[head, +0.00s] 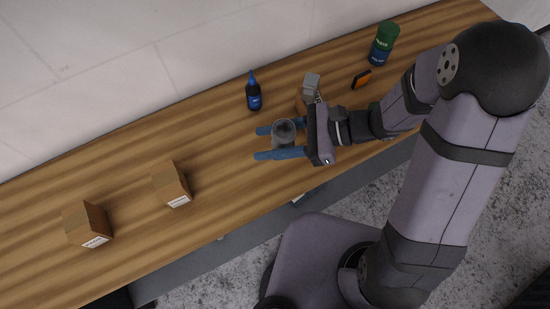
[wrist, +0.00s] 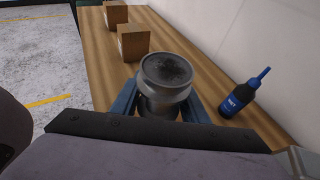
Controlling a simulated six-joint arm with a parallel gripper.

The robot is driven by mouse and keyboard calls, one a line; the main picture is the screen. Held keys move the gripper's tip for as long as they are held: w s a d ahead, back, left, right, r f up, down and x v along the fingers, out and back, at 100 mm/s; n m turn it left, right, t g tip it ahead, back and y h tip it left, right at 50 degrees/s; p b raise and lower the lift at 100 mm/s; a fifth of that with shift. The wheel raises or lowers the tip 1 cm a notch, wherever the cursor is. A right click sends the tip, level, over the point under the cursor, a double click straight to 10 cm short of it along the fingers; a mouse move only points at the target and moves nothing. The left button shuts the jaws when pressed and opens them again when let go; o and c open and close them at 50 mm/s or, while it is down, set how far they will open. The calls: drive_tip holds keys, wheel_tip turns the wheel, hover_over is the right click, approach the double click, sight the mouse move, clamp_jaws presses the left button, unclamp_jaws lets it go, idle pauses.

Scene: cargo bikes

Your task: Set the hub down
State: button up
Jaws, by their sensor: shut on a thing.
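The hub (head: 284,132) is a grey metal cylinder with a wider, dark-topped flange. My gripper (head: 280,141) has blue fingers, one on each side of the hub, and is shut on it over the wooden bench (head: 225,155). In the wrist view the hub (wrist: 167,80) stands upright between the blue fingers (wrist: 165,105), its dark round top facing up. Its lower end is hidden behind the gripper body, so I cannot tell whether it touches the bench.
A blue bottle (head: 253,92) stands behind the hub. Two cardboard boxes (head: 172,184) (head: 88,224) are to the left. A grey-and-brown item (head: 311,84), an orange-and-black object (head: 361,79) and a green-topped can (head: 383,44) are to the right. Bench between bottle and boxes is clear.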

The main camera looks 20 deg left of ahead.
sight(270, 164)
drive_tip(key=shift+f+p, duration=0.35)
drive_tip(key=shift+f, duration=4.05)
drive_tip(key=shift+f, duration=0.1)
drive_tip(key=shift+f, duration=0.1)
drive_tip(key=o, duration=1.2)
drive_tip(key=shift+r, duration=0.2)
drive_tip(key=shift+w+d+r, duration=0.2)
drive_tip(key=shift+d, duration=0.3)
drive_tip(key=b+v, duration=0.3)
drive_tip(key=v, duration=0.8)
drive_tip(key=shift+s+a+r, duration=0.1)
drive_tip(key=shift+s+r, duration=0.05)
drive_tip(key=shift+s, duration=0.1)
